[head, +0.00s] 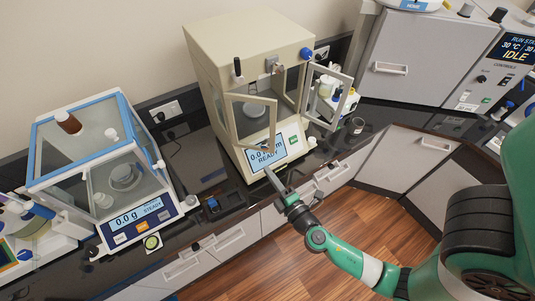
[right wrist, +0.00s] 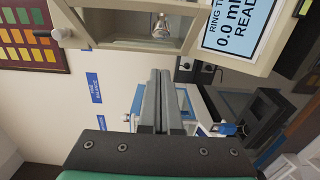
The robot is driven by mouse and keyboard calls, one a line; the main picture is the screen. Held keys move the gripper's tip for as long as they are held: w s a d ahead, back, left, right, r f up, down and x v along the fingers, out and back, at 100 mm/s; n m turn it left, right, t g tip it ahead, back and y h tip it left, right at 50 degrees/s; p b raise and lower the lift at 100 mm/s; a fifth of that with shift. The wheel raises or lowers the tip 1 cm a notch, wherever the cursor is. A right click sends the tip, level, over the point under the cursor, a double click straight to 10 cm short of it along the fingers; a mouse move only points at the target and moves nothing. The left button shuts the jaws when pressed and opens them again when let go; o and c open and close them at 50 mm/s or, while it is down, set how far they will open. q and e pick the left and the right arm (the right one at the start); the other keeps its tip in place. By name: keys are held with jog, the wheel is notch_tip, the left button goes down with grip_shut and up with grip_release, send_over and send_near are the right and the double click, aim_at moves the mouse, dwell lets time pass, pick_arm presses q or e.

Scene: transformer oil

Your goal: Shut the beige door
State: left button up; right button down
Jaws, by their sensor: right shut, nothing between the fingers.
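The beige cabinet (head: 250,45) stands on the dark counter in the middle of the head view, with a lit READY screen (head: 267,153) at its lower front. A beige-framed glass door (head: 231,122) stands swung out at its left front. A second pale-framed glass door (head: 341,77) stands open at its right. My right gripper (head: 268,172) is shut and empty, in front of the cabinet's lower edge below the screen. In the right wrist view its shut fingers (right wrist: 160,80) lie just below a beige frame (right wrist: 195,55), apparently apart from it. My left gripper is out of view.
A blue-edged glass balance (head: 105,165) stands to the left. A small dark cup (head: 356,126) and bottles stand on the counter right of the cabinet. A large grey unit (head: 425,60) fills the back right. Open floor (head: 300,250) lies in front.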

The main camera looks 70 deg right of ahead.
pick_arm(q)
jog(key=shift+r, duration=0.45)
pick_arm(e)
jog(key=w+d, duration=0.3)
jog(key=d, duration=0.3)
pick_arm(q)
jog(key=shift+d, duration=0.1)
